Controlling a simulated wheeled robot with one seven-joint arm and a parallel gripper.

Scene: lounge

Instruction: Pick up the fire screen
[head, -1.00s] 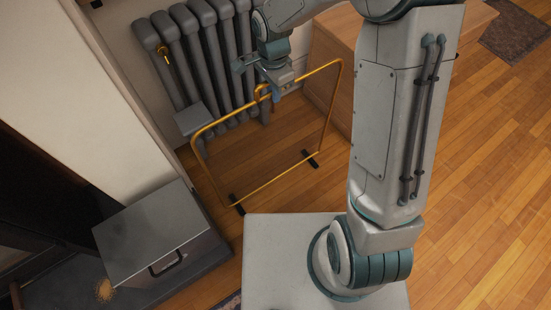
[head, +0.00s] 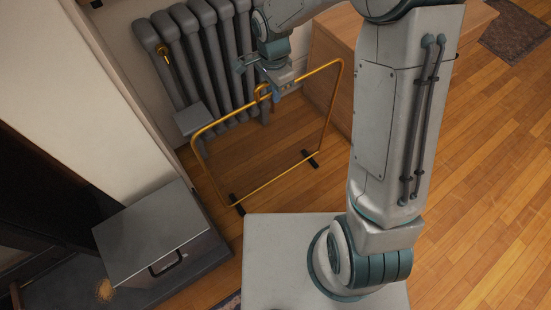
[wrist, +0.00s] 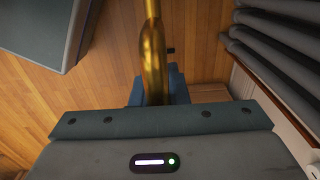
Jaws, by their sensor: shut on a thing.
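The fire screen (head: 275,180) is a brass-coloured rectangular frame with black feet and a small loop handle at the middle of its top bar. It is upright in front of the radiator in the head view. My gripper (head: 272,90) is at the loop handle, shut on it. In the wrist view, the brass bar (wrist: 152,55) runs down the middle to my gripper (wrist: 150,92). The fingertips are partly hidden behind the gripper body. I cannot tell whether the feet touch the floor.
A grey radiator (head: 205,50) stands against the wall behind the screen. A wooden cabinet (head: 330,75) is to its right. A grey metal box (head: 150,235) with a handle sits at lower left. Open wooden floor (head: 480,200) lies to the right.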

